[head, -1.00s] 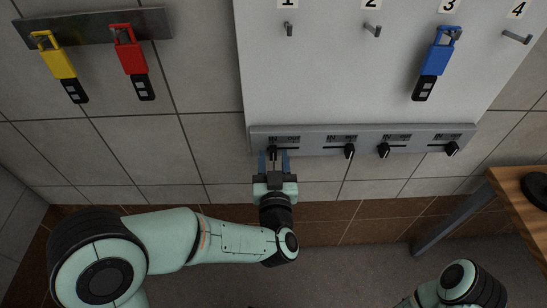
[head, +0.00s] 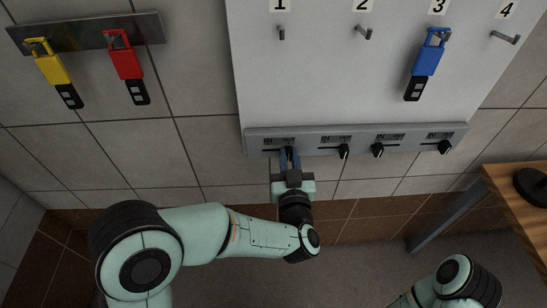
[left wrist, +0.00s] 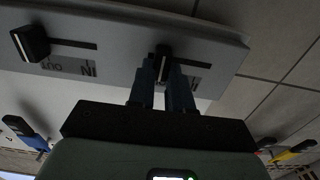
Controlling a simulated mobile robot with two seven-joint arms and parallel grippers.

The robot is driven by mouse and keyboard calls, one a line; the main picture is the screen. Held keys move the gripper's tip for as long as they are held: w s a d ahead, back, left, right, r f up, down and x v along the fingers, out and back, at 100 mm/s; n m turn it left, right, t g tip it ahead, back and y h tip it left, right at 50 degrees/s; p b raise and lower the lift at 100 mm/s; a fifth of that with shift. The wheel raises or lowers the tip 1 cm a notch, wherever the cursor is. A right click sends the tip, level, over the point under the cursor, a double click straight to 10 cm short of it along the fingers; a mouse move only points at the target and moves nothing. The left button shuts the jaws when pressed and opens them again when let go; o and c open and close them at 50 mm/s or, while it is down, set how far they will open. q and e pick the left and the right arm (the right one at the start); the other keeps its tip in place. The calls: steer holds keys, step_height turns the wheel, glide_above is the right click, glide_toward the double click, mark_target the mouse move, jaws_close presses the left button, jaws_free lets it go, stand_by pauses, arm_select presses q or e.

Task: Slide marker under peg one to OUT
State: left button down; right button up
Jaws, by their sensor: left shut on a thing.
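The grey slider rail (head: 330,151) runs along the bottom of the white board, with an IN and OUT label pair above each slot. My left gripper (head: 289,158) is shut on the black marker under peg one (head: 282,34). That marker (left wrist: 163,62) also shows between the fingers in the left wrist view. It stands below OUT, at the right of its slot in the head view. In the wrist view the bare slot stretches away on the IN side, and the fingers hide the OUT word. My right gripper is out of view.
Black markers two (head: 344,151), three (head: 377,150) and four (head: 444,147) sit farther right. A blue padlock (head: 427,62) hangs on peg three. Yellow (head: 53,69) and red (head: 126,64) padlocks hang on a strip at left. A wooden table (head: 515,200) stands at right.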

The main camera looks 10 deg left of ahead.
arm_select(q)
steer(key=shift+d, duration=0.25)
steer(key=c, duration=1)
jaws_free()
steer(key=shift+d, duration=0.15)
steer(key=shift+c, duration=0.2)
steer(key=shift+w, duration=0.1)
steer(key=v, duration=1.3)
steer(key=shift+s, duration=0.25)
